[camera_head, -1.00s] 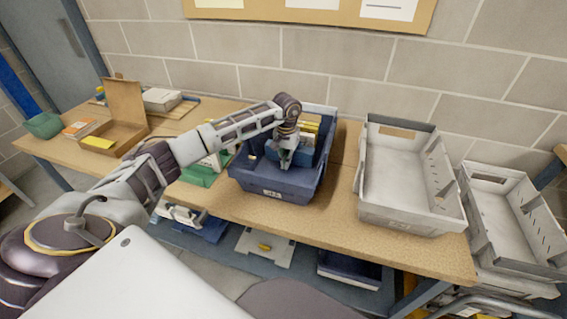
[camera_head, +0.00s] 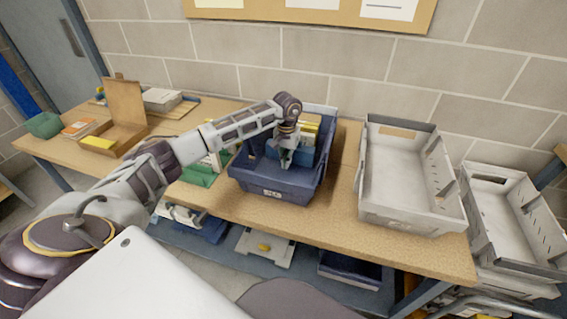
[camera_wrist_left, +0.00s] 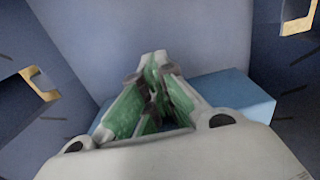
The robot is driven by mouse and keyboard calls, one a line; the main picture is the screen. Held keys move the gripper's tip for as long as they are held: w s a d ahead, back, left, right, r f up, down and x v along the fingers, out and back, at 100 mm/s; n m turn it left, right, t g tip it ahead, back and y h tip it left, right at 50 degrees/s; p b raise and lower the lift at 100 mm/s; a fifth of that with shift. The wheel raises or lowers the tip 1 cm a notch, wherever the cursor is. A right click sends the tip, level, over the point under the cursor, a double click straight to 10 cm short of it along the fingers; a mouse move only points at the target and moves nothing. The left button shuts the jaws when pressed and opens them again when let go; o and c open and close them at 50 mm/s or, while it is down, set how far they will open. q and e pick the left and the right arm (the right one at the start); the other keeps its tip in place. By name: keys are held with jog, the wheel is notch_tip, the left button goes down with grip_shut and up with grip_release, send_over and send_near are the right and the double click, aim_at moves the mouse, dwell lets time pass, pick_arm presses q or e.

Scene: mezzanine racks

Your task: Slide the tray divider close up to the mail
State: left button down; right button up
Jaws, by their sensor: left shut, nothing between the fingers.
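The dark blue tray (camera_head: 303,190) stands on the table in the middle of the head view, with a label on its front. The mail (camera_head: 310,128), with yellow and pale pieces, stands upright toward its back. The brighter blue divider (camera_head: 304,157) stands upright in front of the mail; how wide a gap is between them I cannot tell. My left gripper (camera_head: 286,160) is down inside the tray, on the near side of the divider. In the left wrist view its fingertips (camera_wrist_left: 155,75) are together and empty, close to the upright blue panel; contact is unclear. My right gripper is out of view.
An empty grey tray (camera_head: 392,224) stands to the right on the table, and another (camera_head: 500,275) is beyond the table's right end. A green tray (camera_head: 200,176), an open cardboard box (camera_head: 127,105) and a green bin (camera_head: 44,125) are to the left.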

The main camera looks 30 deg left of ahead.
pick_arm(q)
jog(key=shift+w+a+b, duration=0.15)
jog(key=shift+w+b, duration=0.2)
jog(key=shift+w, duration=0.2)
dwell(1.7)
jog(key=shift+s, duration=0.35)
jog(key=shift+s+d, duration=0.2)
jog(key=shift+s, duration=0.2)
dwell(0.6)
